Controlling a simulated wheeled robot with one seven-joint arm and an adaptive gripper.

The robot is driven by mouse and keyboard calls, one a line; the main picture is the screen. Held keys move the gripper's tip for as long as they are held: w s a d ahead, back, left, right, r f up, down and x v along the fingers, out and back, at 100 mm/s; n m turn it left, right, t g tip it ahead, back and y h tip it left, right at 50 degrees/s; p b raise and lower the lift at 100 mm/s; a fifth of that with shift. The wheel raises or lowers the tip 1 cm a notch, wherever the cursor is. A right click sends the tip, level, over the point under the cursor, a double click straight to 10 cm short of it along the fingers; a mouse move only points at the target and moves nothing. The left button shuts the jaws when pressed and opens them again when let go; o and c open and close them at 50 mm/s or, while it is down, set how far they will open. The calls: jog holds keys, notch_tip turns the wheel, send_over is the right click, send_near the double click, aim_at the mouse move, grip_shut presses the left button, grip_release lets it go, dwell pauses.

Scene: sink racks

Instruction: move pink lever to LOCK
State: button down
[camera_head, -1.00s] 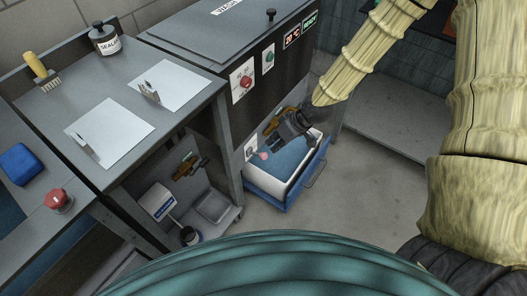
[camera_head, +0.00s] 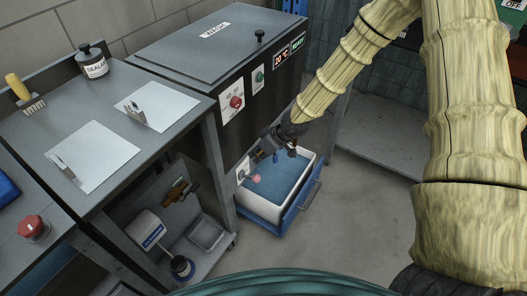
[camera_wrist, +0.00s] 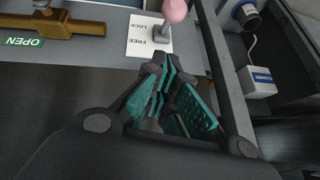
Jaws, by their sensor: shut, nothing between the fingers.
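The pink lever (camera_head: 256,178) is low on the front of the dark wash machine, just above the left end of the open tub. Its round pink knob (camera_wrist: 174,10) shows at the top of the wrist view, on a short grey stem. Beside the stem is a white label (camera_wrist: 148,35) with the words FREE and LOCK. I cannot tell which word the lever points to. My gripper (camera_head: 284,150) is above the tub, to the upper right of the lever, and apart from it. In the wrist view its teal-padded fingers (camera_wrist: 168,68) are shut and empty, below the knob.
A white tub (camera_head: 265,207) with blue contents sits in a blue drawer under the machine. A brass handle (camera_wrist: 60,22) and green OPEN label (camera_wrist: 23,41) are left of the lever in the wrist view. A table leg (camera_head: 216,168) stands left of the lever. Floor at right is clear.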

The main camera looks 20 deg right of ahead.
aim_at(251, 178)
jog(key=shift+s+a+f+b, duration=0.1)
jog(key=shift+a+f+b, duration=0.15)
jog(key=shift+f, duration=1.15)
jog(key=shift+s+a+f+b, duration=0.1)
jog(key=shift+a+f, duration=0.1)
jog(key=shift+f, duration=1.15)
jog(key=shift+s+f, duration=0.1)
jog(key=shift+f, duration=0.05)
